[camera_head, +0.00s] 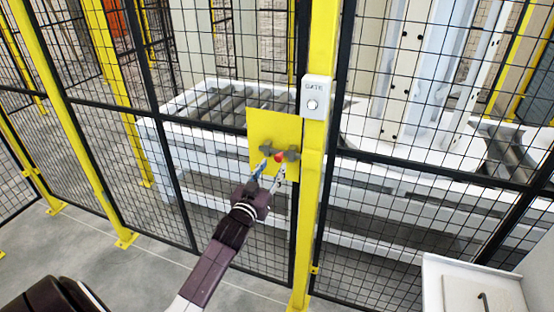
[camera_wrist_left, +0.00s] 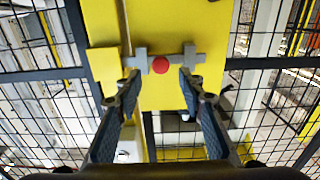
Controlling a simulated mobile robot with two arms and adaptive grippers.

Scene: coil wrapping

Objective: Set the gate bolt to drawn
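The gate bolt is a grey horizontal bar with a red knob (camera_head: 278,157) on a yellow plate (camera_head: 262,124) fixed to the mesh gate. In the left wrist view the red knob (camera_wrist_left: 160,65) sits between two grey brackets on the yellow plate (camera_wrist_left: 165,25). My left gripper (camera_head: 271,172) reaches up to the bolt from below. In the left wrist view its fingers (camera_wrist_left: 158,80) are open, one tip on each side of the knob and apart from it. The tips overlap the brackets in the picture; I cannot tell whether they touch. My right gripper is not in view.
A yellow post (camera_head: 312,190) with a white box marked GATE (camera_head: 317,97) stands just right of the plate. Black mesh panels stretch to both sides. A white roller conveyor (camera_head: 215,105) stands behind the mesh. A white cabinet (camera_head: 470,285) is at the lower right.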

